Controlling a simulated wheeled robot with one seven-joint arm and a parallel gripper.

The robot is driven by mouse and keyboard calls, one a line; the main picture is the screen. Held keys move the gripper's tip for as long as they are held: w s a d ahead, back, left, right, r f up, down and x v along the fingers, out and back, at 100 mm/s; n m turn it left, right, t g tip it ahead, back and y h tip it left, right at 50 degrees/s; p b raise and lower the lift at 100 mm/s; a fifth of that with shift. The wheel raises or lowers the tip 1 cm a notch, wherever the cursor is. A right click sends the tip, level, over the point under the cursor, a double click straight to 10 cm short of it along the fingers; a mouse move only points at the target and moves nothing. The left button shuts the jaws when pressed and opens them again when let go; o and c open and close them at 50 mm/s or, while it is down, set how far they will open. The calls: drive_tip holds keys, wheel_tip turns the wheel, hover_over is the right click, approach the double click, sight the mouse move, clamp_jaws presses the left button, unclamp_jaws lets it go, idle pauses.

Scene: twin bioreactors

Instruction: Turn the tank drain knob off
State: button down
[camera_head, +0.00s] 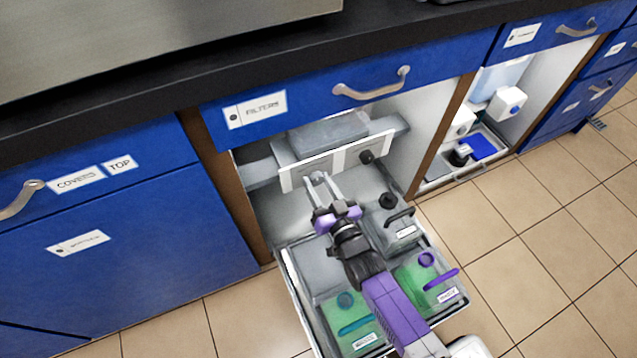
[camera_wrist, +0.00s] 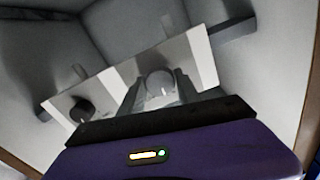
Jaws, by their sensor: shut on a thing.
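A white panel (camera_head: 342,160) stands inside the open cabinet under the drawer marked filters. It bears a light grey knob (camera_head: 318,176) on its left half and a black knob (camera_head: 366,157) on its right half. My gripper (camera_head: 319,182) is shut on the light grey knob, with a finger on either side of it. In the wrist view this knob (camera_wrist: 159,83) sits between the fingertips, and the black knob (camera_wrist: 82,113) is to the left, clear of my gripper. No label naming either knob is readable.
A pulled-out tray (camera_head: 297,285) below my arm holds green-filled containers (camera_head: 413,277) and a grey container with a black cap (camera_head: 394,228). The filters drawer (camera_head: 310,103) overhangs the panel. Open tiled floor (camera_head: 520,255) lies to the right.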

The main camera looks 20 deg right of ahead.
drive_tip(key=n, duration=0.4)
drive_tip(key=shift+n, duration=2.4)
drive_tip(key=c, duration=0.9)
unclamp_jaws()
drive_tip(key=shift+o, duration=0.2)
drive_tip(key=s+p, duration=0.2)
drive_tip(key=s, duration=0.6)
